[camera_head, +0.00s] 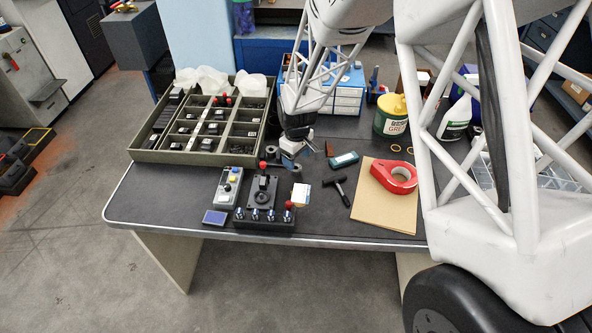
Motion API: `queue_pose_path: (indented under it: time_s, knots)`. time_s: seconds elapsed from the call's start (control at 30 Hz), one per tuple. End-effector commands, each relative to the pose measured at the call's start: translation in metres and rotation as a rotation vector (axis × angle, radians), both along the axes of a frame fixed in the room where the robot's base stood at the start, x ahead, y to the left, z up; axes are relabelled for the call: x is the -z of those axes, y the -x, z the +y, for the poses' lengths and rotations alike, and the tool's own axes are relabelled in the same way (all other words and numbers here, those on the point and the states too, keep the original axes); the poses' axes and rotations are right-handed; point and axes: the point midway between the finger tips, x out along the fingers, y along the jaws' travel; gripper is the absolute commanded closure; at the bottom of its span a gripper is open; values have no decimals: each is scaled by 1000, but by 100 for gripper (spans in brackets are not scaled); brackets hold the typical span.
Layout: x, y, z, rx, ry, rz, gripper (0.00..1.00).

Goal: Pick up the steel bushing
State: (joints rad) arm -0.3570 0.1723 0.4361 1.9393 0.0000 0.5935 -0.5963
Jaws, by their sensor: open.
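My gripper (290,158) hangs at the end of my white lattice arm, low over the middle of the dark bench. Its jaws are open, but they are small and partly hidden by the wrist. A small grey round piece (270,151) sits just left of the gripper, beside the tray's right edge. It may be the steel bushing, but it is too small to be sure. I cannot tell whether the gripper touches it. Dark small parts lie close under the gripper, and I cannot make out their shapes.
A green compartment tray (188,157) fills the bench's left. A control box with knobs (264,217), a hammer (337,188), a teal-grey device (344,159) and red tape (394,177) on brown card (372,205) lie in front. A yellow-lidded can (391,119) stands behind right.

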Motion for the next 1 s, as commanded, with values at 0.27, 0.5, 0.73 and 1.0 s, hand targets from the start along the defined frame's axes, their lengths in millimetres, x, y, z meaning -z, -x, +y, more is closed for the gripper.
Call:
queue_pose_path:
  time_s: [0.27,0.5,0.73,1.0]
  knots:
    - [1,0,0,0,0,0,31]
    - [16,1,1,0,1,3,31]
    - [40,1,2,0,1,2,31]
    - [52,1,2,0,0,0,31]
